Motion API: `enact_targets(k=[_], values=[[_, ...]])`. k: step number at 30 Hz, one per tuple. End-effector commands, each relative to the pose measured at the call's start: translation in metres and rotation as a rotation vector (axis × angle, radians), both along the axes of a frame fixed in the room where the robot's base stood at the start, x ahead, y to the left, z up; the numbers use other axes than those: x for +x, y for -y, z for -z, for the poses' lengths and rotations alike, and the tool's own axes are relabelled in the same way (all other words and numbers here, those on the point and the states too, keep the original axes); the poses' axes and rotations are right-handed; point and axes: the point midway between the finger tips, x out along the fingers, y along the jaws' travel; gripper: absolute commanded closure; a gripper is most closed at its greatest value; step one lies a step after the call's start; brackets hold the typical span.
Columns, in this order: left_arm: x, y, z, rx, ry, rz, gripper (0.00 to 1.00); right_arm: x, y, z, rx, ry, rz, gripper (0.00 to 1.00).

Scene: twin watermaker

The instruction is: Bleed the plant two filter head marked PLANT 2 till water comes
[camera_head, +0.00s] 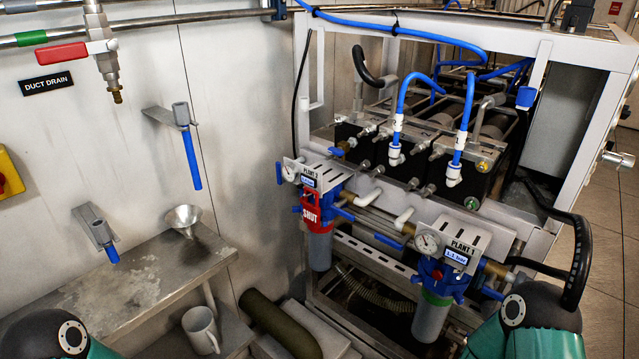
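The plant two filter head (337,185) is on the left front of the white frame, under a slotted plate (318,172) lettered PLANT and what looks like a 2. A round gauge (290,173) and a small lit display (309,182) are on it. A red tag reading SHUT (311,213) hangs in front, partly hiding the head. Its grey filter bowl (320,250) hangs below. Blue handles (280,172) stick out around it. I see no water there. Neither gripper is in view; only my teal and black arm parts show at the bottom corners.
The PLANT 1 filter head (437,272) sits lower right. A steel shelf (130,285) at left holds a funnel (183,218); a mug (201,330) is below it. Blue-handled tools (191,160) hang on the wall. A red-handled DUCT DRAIN valve (103,50) is upper left.

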Motion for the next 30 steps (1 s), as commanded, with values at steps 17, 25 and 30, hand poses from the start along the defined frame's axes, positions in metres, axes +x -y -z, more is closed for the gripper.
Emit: enact_targets(k=[17, 25, 30], values=[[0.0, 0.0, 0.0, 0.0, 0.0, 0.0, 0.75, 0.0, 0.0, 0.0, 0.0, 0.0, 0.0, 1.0], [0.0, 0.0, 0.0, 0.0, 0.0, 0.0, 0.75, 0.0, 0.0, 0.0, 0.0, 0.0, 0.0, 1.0], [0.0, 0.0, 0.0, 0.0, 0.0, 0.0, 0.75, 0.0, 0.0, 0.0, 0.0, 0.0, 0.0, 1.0]])
